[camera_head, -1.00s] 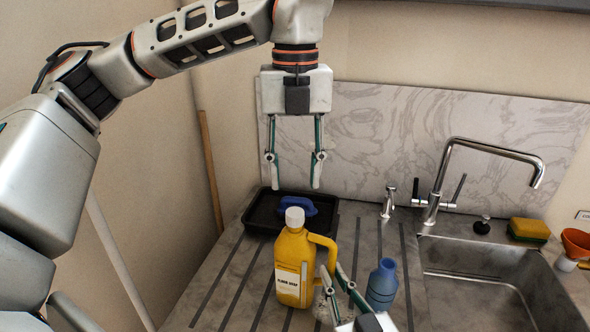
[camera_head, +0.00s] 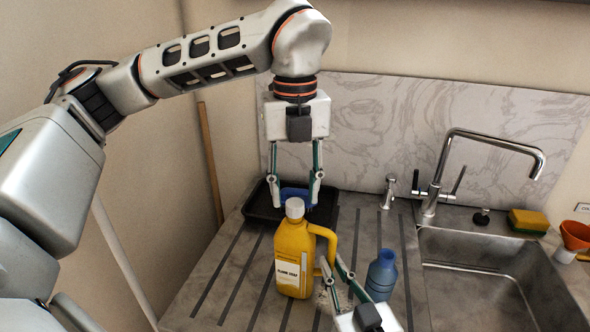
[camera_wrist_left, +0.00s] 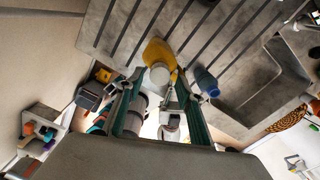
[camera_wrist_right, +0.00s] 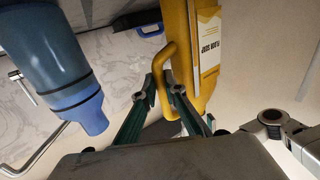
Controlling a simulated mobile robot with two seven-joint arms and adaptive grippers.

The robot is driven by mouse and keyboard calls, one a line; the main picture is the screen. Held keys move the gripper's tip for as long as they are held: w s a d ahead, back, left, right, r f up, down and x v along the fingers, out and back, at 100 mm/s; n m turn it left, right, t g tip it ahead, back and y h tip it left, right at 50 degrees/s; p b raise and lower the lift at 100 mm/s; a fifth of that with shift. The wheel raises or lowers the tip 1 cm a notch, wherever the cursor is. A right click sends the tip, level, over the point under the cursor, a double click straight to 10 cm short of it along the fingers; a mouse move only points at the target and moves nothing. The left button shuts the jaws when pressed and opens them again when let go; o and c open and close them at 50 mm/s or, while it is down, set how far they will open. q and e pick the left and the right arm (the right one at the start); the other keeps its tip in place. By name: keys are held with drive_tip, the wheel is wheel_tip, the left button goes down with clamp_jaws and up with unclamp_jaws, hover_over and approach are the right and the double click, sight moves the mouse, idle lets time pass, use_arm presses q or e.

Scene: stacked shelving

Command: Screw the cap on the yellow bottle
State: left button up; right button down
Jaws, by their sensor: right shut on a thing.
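The yellow bottle (camera_head: 293,262) stands upright on the counter, with a white cap (camera_head: 294,208) on top of its neck. I cannot tell how tightly the cap sits. My left gripper (camera_head: 293,198) points down above the bottle, fingers apart and empty. In the left wrist view the cap (camera_wrist_left: 160,74) appears between the fingertips of this gripper (camera_wrist_left: 159,80); whether the fingers reach its height is unclear. My right gripper (camera_head: 332,266) is low at the bottle's right side. In the right wrist view its fingers (camera_wrist_right: 163,90) are shut on the yellow handle (camera_wrist_right: 167,62).
A blue bottle (camera_head: 381,275) stands close to the right gripper. A black tray (camera_head: 258,210) with a blue item lies behind the yellow bottle. The sink (camera_head: 450,236), tap (camera_head: 435,190) and yellow-green sponge (camera_head: 528,222) are at the right.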

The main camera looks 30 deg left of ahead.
use_arm(q)
drive_tip(key=shift+f, duration=1.25)
drive_tip(key=shift+c, duration=0.4)
clamp_jaws()
drive_tip(key=m, duration=0.3)
drive_tip(key=shift+m, duration=0.4)
drive_tip(key=m, duration=0.3)
drive_tip(key=shift+m, duration=0.4)
drive_tip(key=m, duration=0.3)
drive_tip(key=shift+m, duration=0.4)
drive_tip(key=m, duration=0.3)
drive_tip(key=shift+o, duration=0.7)
unclamp_jaws()
